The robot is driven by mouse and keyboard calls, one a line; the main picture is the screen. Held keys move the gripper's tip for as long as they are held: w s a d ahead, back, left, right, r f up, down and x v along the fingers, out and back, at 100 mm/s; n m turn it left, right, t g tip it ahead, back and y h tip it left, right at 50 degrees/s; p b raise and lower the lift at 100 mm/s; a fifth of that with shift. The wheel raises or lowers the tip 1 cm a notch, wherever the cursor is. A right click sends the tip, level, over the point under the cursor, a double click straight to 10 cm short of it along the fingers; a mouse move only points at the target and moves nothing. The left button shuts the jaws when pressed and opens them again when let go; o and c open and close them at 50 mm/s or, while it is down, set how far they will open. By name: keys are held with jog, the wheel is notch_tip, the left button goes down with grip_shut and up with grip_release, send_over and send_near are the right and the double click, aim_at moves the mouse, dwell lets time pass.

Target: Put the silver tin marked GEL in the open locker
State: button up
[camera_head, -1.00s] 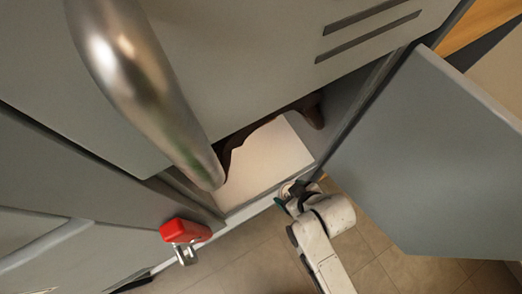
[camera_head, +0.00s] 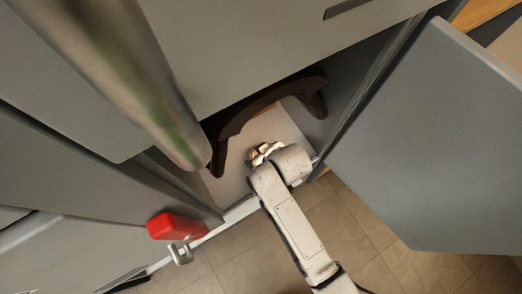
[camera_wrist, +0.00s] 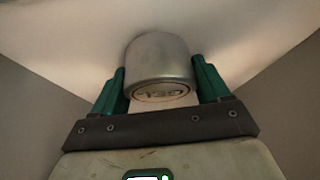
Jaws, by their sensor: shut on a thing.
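The silver tin (camera_wrist: 158,60) sits between the two green fingers of my gripper (camera_wrist: 160,88) in the wrist view. Its lettering GEL appears upside down on the end facing the camera. My gripper is shut on it. In the head view my gripper (camera_head: 266,153) reaches into the open locker (camera_head: 292,116), over its pale floor. The tin cannot be made out in the head view. Whether the tin touches the locker's floor cannot be told.
A dark brown curved object (camera_head: 255,107) stands inside the locker, behind my gripper. The open grey door (camera_head: 430,140) hangs at the right. A large metal bar (camera_head: 120,70) crosses the upper left.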

jog(key=shift+f, duration=0.3)
jog(key=o, duration=1.1)
jog(key=shift+o, duration=0.2)
jog(key=p+v, duration=0.4)
jog(key=v, duration=0.8)
